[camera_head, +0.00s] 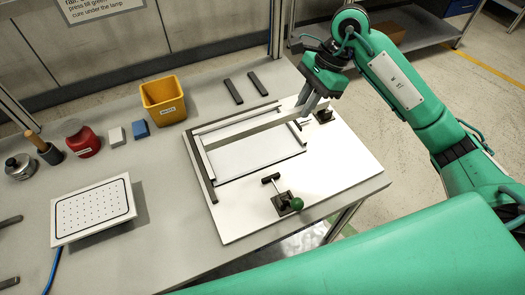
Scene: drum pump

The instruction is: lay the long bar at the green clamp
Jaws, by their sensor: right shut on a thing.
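My right gripper (308,103) reaches in from the upper right over the white board. It is shut on a long pale bar (245,132) near the bar's right end. The bar runs left across the back part of the frame on the board; I cannot tell whether it touches what is below. The green clamp (284,202), with a green ball knob and a dark base, stands at the board's front edge, apart from the bar. My left gripper is not in view.
The white board (352,160) carries a frame of bars and a dark clamp (323,115) near the gripper. Two dark strips (232,91) lie behind it. A yellow bin (163,101), red container (82,140), blocks and a perforated plate (93,211) stand left.

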